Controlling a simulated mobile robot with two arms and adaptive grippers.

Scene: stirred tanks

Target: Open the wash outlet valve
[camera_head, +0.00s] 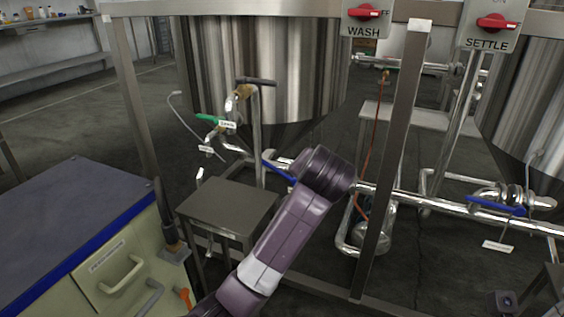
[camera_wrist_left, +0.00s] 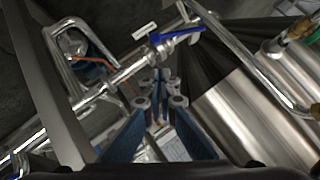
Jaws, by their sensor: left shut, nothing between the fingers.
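The wash tank (camera_head: 262,60) is a steel vessel with a cone bottom, under a red switch (camera_head: 366,12) labelled WASH. A valve with a blue lever handle (camera_head: 278,171) sits on the pipe below its cone; my left wrist partly covers it in the head view. In the left wrist view a blue lever (camera_wrist_left: 178,36) lies at an angle across the steel pipe, beyond the fingertips. My left gripper (camera_wrist_left: 161,103) is shut and empty, apart from the lever. In the head view my purple arm hides its fingers.
A frame post (camera_head: 395,150) stands right of the arm. A small grey table (camera_head: 228,208) is on its left, with a green-handled tap (camera_head: 208,118) above. Another blue lever (camera_head: 495,206) is on the pipe near the settle tank. A cabinet (camera_head: 70,225) stands at left.

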